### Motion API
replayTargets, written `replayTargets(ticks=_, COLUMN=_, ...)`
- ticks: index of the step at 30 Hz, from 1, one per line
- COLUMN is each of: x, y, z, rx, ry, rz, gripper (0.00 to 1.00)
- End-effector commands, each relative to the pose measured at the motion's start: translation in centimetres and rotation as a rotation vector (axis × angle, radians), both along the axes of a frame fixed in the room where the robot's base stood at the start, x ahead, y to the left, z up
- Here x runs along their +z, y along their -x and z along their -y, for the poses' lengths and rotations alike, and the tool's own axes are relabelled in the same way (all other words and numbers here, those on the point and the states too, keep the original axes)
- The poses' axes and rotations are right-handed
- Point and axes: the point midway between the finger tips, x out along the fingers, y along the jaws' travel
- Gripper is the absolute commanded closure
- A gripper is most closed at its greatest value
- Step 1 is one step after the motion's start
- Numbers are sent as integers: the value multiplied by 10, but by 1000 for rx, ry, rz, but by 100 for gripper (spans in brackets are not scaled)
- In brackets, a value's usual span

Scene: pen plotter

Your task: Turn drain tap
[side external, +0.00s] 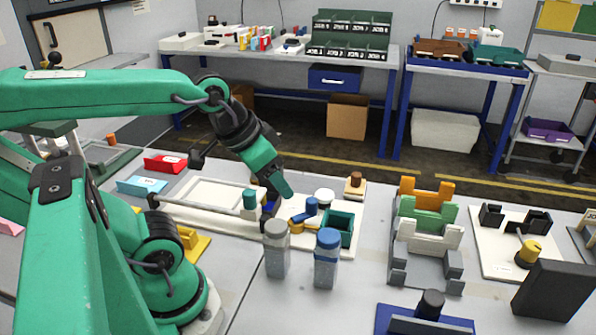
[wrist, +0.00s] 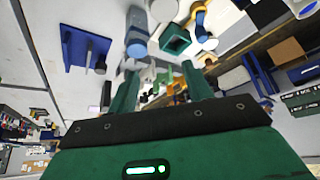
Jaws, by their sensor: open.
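A small fitting with a yellow-orange lever (side external: 298,228) and a blue cylinder (side external: 311,206) stands on a white board, left of a dark green open box (side external: 339,229). It is the likeliest drain tap, but I cannot be sure. A yellow and blue part, likely the same fitting, shows at the top of the wrist view (wrist: 200,24). My gripper (side external: 287,194) is above the board, a little up and left of the fitting, apart from it as far as I can tell. In the wrist view my gripper (wrist: 159,70) has its two green fingers apart, with nothing clearly held between them.
A grey-capped bottle (side external: 276,252) and a blue-capped bottle (side external: 326,260) stand close in front of the board. A rack with orange, green and white holders (side external: 425,235) stands to the right. A white tray (side external: 212,194) lies left. Bare table shows between bottles and rack.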

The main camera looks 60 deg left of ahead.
Motion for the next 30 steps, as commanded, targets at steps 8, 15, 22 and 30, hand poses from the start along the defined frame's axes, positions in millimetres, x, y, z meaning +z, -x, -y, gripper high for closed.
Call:
replayTargets(ticks=8, x=0, y=0, z=0, rx=0, ry=0, rz=0, gripper=50)
replayTargets(ticks=15, x=0, y=0, z=0, rx=0, ry=0, rz=0, gripper=62)
replayTargets(ticks=22, x=15, y=-1, z=0, rx=0, ry=0, rz=3, gripper=62)
replayTargets(ticks=30, x=54, y=-1, z=-1, rx=0, ry=-2, rz=0, gripper=62)
